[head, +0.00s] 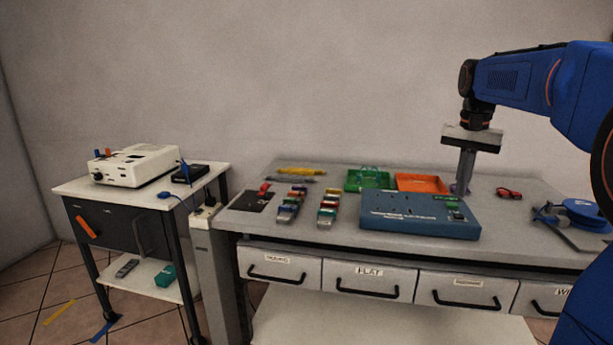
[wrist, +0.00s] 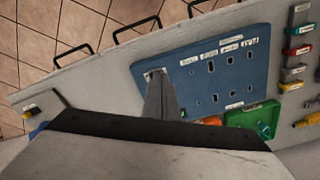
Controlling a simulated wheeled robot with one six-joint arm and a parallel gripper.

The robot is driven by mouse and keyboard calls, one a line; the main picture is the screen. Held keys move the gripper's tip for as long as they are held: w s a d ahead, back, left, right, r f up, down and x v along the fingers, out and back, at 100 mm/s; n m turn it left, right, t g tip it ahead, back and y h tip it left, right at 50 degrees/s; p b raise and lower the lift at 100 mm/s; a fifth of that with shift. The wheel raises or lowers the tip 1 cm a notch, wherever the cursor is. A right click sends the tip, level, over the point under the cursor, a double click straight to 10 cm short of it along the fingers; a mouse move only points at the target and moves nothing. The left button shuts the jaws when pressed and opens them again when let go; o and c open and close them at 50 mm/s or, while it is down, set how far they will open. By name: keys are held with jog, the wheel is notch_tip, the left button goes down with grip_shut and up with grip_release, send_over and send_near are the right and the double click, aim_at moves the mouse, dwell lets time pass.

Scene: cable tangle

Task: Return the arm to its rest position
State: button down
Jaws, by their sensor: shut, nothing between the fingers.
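My blue arm (head: 520,82) reaches in from the right in the head view. My gripper (head: 462,190) points down over the workbench, behind the right end of the blue panel. Its fingers are together with nothing between them. In the wrist view my gripper (wrist: 158,85) shows as closed fingers in front of the blue panel (wrist: 208,62), near its corner. I cannot tell whether the fingertips touch anything.
The blue panel (head: 418,216) lies on the workbench (head: 340,242). Green (head: 368,180) and orange (head: 421,183) trays lie behind it. Several coloured connectors stand left. A blue reel (head: 585,212) is at right. A side table (head: 80,187) carries a white device (head: 137,165). Air above the bench is clear.

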jog(key=s+a+f+n+t, duration=0.1)
jog(key=s+a+f+n, duration=0.15)
jog(key=s+a, duration=0.35)
jog(key=s+a+f+n+t, duration=0.1)
jog(key=s+a+f+n, duration=0.2)
jog(key=s, duration=0.6)
jog(key=s+a+f+n+t, duration=0.1)
jog(key=s+a+f, duration=0.1)
jog(key=s+f, duration=0.4)
jog(key=s+a+f+n+t, duration=0.1)
jog(key=s+a+f+n, duration=0.1)
jog(key=s+f, duration=0.5)
jog(key=shift+s+a+f, duration=0.2)
jog(key=shift+a+f, duration=0.35)
jog(key=shift+a, duration=0.05)
